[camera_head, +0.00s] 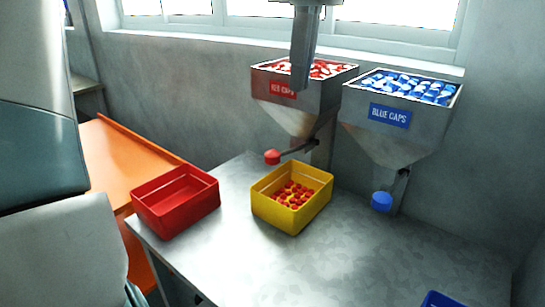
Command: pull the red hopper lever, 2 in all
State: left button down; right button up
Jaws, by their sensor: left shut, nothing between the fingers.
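The red hopper (318,102) is a grey metal funnel with a "RED CAPS" label, full of red and white caps, at the back of the table. Its lever has a red knob (272,157) on a dark rod that reaches out to the left below the funnel. A yellow bin (276,215) stands under it and holds several red caps. My left gripper (300,82) points down, shut and empty, in front of the red hopper's top and above the red knob, apart from it. It hides part of the hopper's rim. My right gripper is not in view.
A blue hopper (395,148) with a blue knob (382,202) stands to the right. An empty red bin (176,202) is at the table's left edge; a blue bin (442,300) shows at the bottom. An orange surface (125,160) lies left. The table's front middle is clear.

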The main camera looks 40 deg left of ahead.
aim_at(271, 156)
jog(key=k, duration=1.5)
